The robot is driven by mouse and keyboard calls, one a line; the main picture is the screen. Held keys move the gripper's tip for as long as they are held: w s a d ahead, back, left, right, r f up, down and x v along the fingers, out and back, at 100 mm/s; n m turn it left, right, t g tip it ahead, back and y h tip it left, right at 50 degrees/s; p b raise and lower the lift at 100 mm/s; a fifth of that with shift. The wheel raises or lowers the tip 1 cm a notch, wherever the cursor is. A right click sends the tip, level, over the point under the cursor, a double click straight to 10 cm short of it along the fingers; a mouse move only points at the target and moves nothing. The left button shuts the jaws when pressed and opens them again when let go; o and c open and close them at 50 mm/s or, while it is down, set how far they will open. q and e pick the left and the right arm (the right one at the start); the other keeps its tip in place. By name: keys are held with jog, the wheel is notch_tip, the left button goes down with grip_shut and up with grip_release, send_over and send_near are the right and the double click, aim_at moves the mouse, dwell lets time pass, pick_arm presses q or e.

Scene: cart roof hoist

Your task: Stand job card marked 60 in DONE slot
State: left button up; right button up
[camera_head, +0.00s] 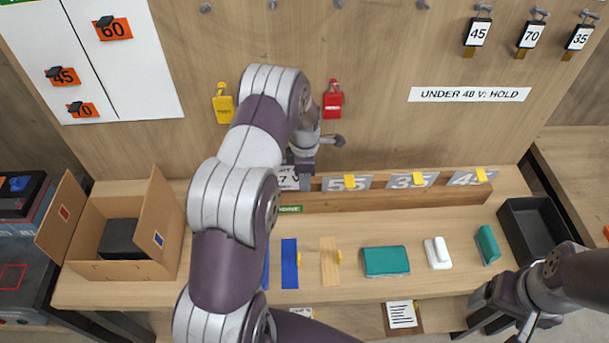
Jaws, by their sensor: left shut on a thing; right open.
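My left gripper (300,172) is shut at the wooden rail on the back of the bench. A white card (287,179) with dark characters, partly readable as "7 V", shows at its fingers; my arm hides part of it. The green label (290,209), which seems to read DONE, is on the rail front just below. An orange tag marked 60 (114,30) hangs under a black clip on the white board at upper left. I cannot read a 60 on the held card. My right gripper (503,307) is open and empty at the bench's front right.
The wooden rail (390,196) also holds grey plates marked 55 (336,184), 35 (400,181) and 45 (457,179). An open cardboard box (165,235) stands left, a black tray (548,232) right. Teal and white blocks lie mid-bench. Padlocks hang behind my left arm.

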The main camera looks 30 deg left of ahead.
pick_arm(q)
jog(key=shift+f, duration=0.2)
dwell(0.5)
jog(key=shift+f+b, duration=1.1)
jog(key=shift+f, duration=0.25)
jog(key=o, duration=1.6)
jog(key=shift+r, duration=0.1)
notch_tip(320, 180, up, 7)
jog(key=p, duration=0.5)
